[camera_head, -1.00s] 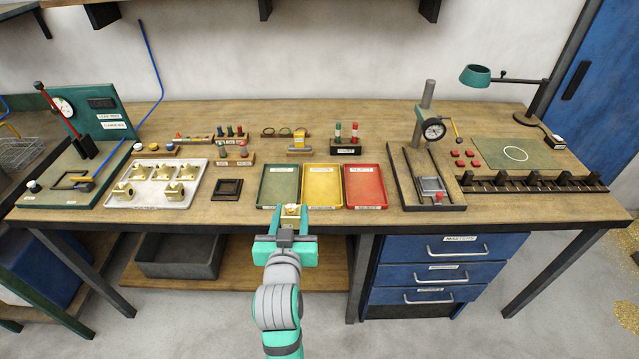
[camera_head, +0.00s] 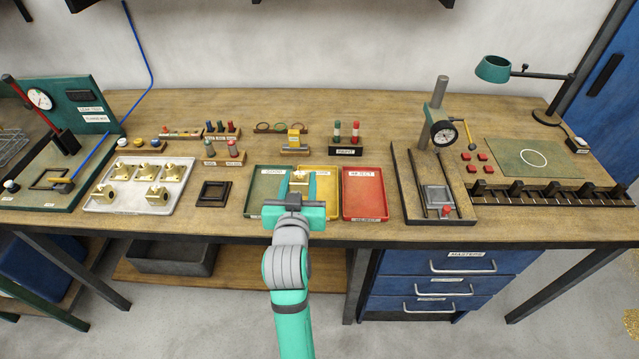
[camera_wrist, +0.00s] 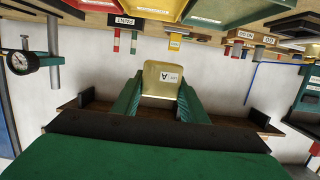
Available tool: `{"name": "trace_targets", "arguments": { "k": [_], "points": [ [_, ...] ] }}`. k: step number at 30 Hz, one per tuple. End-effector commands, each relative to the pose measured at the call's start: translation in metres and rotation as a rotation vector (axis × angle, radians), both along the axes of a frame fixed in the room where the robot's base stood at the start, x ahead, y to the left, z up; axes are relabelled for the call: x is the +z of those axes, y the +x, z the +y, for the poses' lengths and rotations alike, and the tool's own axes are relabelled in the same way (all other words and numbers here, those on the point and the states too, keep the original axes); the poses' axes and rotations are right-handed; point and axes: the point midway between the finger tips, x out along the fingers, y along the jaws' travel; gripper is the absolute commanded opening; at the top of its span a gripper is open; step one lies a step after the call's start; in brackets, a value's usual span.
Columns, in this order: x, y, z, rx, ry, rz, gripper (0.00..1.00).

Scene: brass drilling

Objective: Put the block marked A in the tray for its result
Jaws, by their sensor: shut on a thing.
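My gripper (camera_head: 299,184) is shut on a brass block (camera_head: 299,176). In the head view the block is over the border between the green tray (camera_head: 262,206) and the yellow tray (camera_head: 323,172). The red tray (camera_head: 362,194) lies to the right, with a white label at its back edge. I cannot tell the block's height above the trays.
A white tray (camera_head: 118,205) with several brass blocks lies left of a dark square holder (camera_head: 213,193). A gauge stand (camera_head: 440,130) stands right of the red tray. A rack with red and green pegs (camera_head: 345,148) stands behind the trays.

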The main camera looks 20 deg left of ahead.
Motion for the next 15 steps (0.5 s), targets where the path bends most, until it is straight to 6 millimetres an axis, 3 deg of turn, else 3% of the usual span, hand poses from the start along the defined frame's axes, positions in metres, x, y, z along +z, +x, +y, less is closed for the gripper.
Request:
{"name": "trace_targets", "arguments": {
  "k": [9, 15],
  "points": [
    [-0.029, 0.063, -0.007, -0.003, 0.000, -0.001, 0.00],
    [-0.060, 0.088, -0.010, -0.003, 0.001, -0.001, 0.00]
  ]
}}
